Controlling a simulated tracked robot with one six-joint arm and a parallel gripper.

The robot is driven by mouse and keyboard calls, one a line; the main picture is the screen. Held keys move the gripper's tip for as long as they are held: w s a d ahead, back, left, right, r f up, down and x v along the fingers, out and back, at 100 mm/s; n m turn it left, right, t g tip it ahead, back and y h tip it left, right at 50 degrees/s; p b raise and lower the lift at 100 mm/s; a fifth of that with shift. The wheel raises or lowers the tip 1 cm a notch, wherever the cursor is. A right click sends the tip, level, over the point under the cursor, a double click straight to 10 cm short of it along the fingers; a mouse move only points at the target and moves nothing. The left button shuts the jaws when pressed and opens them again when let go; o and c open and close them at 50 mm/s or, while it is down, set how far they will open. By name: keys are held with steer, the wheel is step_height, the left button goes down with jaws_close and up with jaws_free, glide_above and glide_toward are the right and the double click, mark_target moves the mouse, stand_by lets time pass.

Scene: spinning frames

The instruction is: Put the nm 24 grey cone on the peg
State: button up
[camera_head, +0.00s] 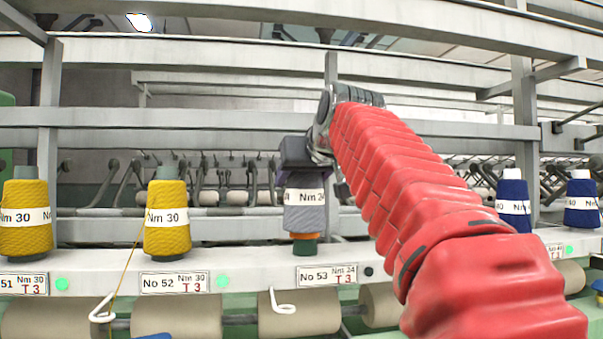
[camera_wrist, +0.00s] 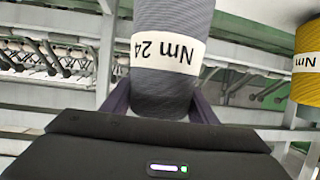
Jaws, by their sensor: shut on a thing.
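The grey cone (camera_head: 305,217) with a white "Nm 24" band hangs roughly upright below my gripper (camera_head: 304,170) at the No 53 place. My gripper is shut on the cone's upper end. In the wrist view the cone (camera_wrist: 172,20) appears upside down between my two dark purple fingers. Directly under the cone, in the head view, is an orange and green piece (camera_head: 305,245) on the white rail. The peg itself is not clearly visible; I cannot tell whether the cone is around it or just above it.
Two yellow Nm 30 cones (camera_head: 167,232) stand to the left and two blue cones (camera_head: 513,205) to the right. The white rail (camera_head: 240,262) carries number labels. Grey frame beams cross behind and above my arm. The rail between the near yellow cone and the grey cone is clear.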

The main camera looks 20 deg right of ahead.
steer(key=shift+f, duration=1.6)
steer(key=o, duration=1.5)
steer(key=shift+c, duration=0.2)
steer(key=shift+o, duration=1.4)
steer(key=shift+f, duration=0.1)
steer(key=v, duration=1.4)
steer(key=shift+a, duration=0.1)
